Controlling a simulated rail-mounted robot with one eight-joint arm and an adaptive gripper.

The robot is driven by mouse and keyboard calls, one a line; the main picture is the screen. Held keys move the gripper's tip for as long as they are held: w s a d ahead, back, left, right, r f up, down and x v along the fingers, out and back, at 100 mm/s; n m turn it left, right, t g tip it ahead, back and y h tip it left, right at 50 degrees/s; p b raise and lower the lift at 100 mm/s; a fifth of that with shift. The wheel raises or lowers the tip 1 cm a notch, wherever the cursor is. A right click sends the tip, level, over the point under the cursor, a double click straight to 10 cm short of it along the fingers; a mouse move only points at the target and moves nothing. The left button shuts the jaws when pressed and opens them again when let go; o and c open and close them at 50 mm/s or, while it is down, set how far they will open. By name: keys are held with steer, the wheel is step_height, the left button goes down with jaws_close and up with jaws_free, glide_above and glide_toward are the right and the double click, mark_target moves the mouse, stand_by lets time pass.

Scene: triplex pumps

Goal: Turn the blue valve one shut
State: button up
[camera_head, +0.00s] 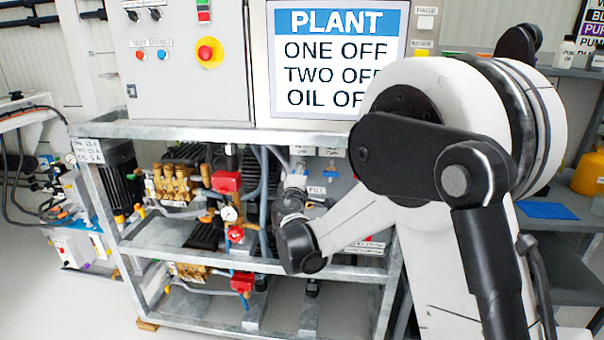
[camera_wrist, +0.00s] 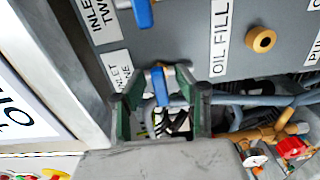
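The blue valve one handle (camera_wrist: 160,88) shows in the wrist view beside a label ending in "INLET ONE" (camera_wrist: 117,70). It points along the panel's pipework side, between my gripper's fingertips. My gripper (camera_wrist: 166,97) is open, with a dark green finger on each side of the handle and a visible gap on both sides. A second blue handle (camera_wrist: 143,12) is beyond it, by the "INLET TWO" label. In the head view my gripper (camera_head: 296,180) reaches to the grey valve panel under the plant screen; the handle is too small and covered to make out there.
A brass knob (camera_wrist: 261,39) sits by the "OIL FILL" label. Hoses and brass fittings (camera_wrist: 280,130) lie to the right in the wrist view. A metal frame rail (camera_wrist: 60,60) runs along the left. The plant screen (camera_head: 335,60) reads one off, two off.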

steer(key=s+a, duration=0.1)
steer(key=s, duration=1)
steer(key=shift+s, duration=0.4)
steer(key=s+d+r+m+g+h+p, duration=0.1)
steer(key=s+d+r+m+g+p, duration=0.2)
steer(key=d, duration=0.4)
steer(key=s+d+r+m+g+h, duration=0.1)
steer(key=s+d+r+m, duration=0.15)
steer(key=s+d, duration=0.35)
steer(key=s+d+r+m+g+h+p, duration=0.1)
steer(key=s+d+r+m+g+p, duration=0.2)
steer(key=d, duration=0.5)
steer(key=s+d+m+g+y+p, duration=0.1)
steer(key=s+m, duration=0.3)
steer(key=s, duration=0.7)
steer(key=s+d+m+g+y+p, duration=0.2)
steer(key=s+m+g+y+p, duration=0.1)
steer(key=s, duration=0.9)
steer(key=shift+d+f+m+y, duration=0.25)
steer(key=shift+f+m+y, duration=0.2)
steer(key=shift+m, duration=0.2)
